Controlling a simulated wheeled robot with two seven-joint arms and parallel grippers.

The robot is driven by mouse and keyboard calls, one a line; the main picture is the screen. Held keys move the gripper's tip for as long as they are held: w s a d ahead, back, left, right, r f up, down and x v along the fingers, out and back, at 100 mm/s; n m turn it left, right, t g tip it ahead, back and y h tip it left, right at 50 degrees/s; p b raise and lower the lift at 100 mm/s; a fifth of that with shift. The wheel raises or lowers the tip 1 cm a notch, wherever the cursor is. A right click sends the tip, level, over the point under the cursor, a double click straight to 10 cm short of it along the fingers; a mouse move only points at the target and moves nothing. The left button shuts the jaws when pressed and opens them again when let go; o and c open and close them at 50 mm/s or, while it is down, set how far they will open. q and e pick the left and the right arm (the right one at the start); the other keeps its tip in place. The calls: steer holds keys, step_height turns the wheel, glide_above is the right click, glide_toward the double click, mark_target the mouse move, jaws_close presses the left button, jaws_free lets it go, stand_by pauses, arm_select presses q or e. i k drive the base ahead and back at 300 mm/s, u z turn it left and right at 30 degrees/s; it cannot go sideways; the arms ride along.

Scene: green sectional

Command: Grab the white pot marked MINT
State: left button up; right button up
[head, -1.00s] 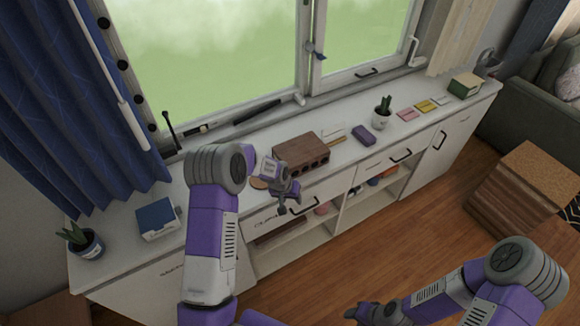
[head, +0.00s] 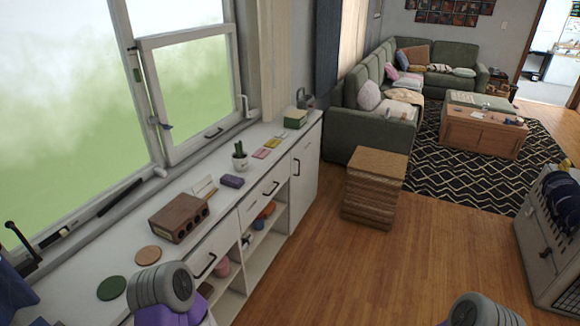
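A small white pot (head: 240,162) with a green plant in it stands upright on the white cabinet top, near the window. Any lettering on it is too small to read. Part of my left arm shows at the bottom left, over the cabinet's near end, and part of my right arm shows at the bottom right. Both grippers are out of the picture.
The white cabinet (head: 85,285) runs along the window. A brick (head: 172,220), a purple block (head: 232,181), coasters and a green box (head: 295,118) lie on it.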

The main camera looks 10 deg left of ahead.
mark_target(240, 158)
steer(key=z, duration=0.85)
steer(key=i, duration=0.45)
steer(key=u, duration=0.6)
steer(key=i, duration=1.4)
steer(key=u, duration=1.05)
